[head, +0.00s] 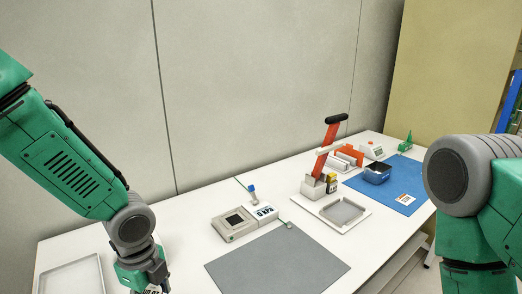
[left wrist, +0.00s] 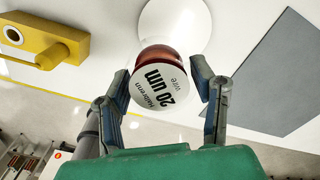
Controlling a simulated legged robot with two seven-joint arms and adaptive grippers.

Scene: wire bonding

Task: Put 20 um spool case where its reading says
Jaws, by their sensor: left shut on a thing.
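A pale instrument (head: 235,224) with a dark window stands behind the grey mat, beside a white block with black characters (head: 265,212) too small to read surely. My right gripper is out of view.
A grey mat (head: 278,264) lies clear at the front. A pale tray (head: 72,282) is at the left. A red-handled press (head: 325,155), a grey-topped tray (head: 342,212) and a blue mat (head: 408,205) with a dark bin (head: 377,174) are at the right. A yellow fixture (left wrist: 45,42) shows in the wrist view.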

